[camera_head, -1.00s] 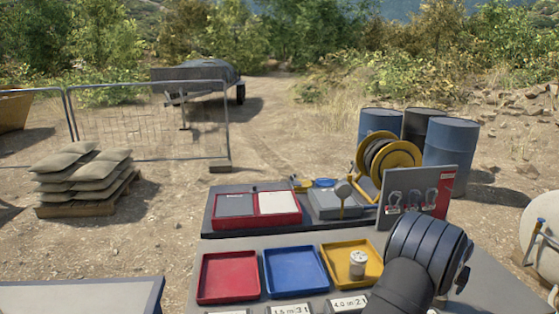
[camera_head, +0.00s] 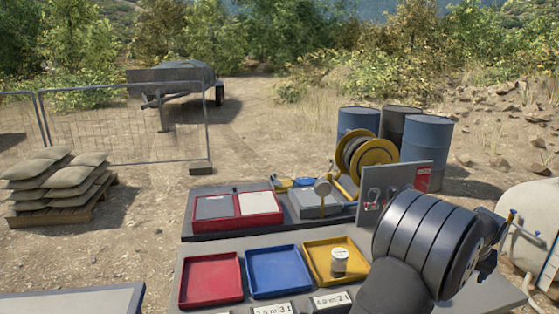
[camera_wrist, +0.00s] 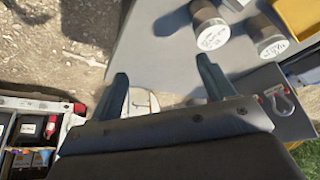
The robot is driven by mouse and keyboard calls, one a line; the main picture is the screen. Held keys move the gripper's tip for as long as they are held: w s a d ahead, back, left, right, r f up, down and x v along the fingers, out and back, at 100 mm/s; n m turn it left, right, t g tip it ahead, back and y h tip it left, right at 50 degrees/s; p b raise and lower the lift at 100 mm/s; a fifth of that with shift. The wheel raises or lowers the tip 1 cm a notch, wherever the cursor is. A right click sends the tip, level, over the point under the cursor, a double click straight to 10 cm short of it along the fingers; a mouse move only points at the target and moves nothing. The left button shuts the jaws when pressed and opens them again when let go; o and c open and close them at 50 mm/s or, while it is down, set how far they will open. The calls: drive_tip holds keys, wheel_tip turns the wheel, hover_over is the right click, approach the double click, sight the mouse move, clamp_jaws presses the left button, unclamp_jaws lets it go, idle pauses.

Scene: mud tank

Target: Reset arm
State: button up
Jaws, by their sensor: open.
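My gripper (camera_wrist: 162,78) is open in the wrist view, its two dark fingers spread wide with nothing held between them. Below the fingertips are the grey table edge and the ground. In the head view, my dark arm rises at the lower right, over the right part of the grey table (camera_head: 205,245). The gripper end points to the right there, and its fingers are not clear.
A red tray (camera_head: 211,279), a blue tray (camera_head: 277,271) and a yellow tray (camera_head: 325,257) with a jar (camera_head: 339,261) stand left of my arm. A tool panel (camera_head: 410,180) stands behind it. The wrist view shows two jars (camera_wrist: 207,28) (camera_wrist: 268,38) and a compartmented box (camera_wrist: 35,118).

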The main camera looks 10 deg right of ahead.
drive_tip(key=w+a+r+n, duration=0.2)
drive_tip(key=w+a, duration=0.9)
drive_tip(key=w, duration=0.2)
drive_tip(key=w+a+r+n+t+y, duration=0.1)
drive_tip(key=w+a+n, duration=0.1)
drive_tip(key=w+a, duration=0.9)
drive_tip(key=shift+w+r+n+y, duration=0.3)
drive_tip(key=shift+w+r, duration=0.1)
drive_tip(key=shift+w, duration=1.2)
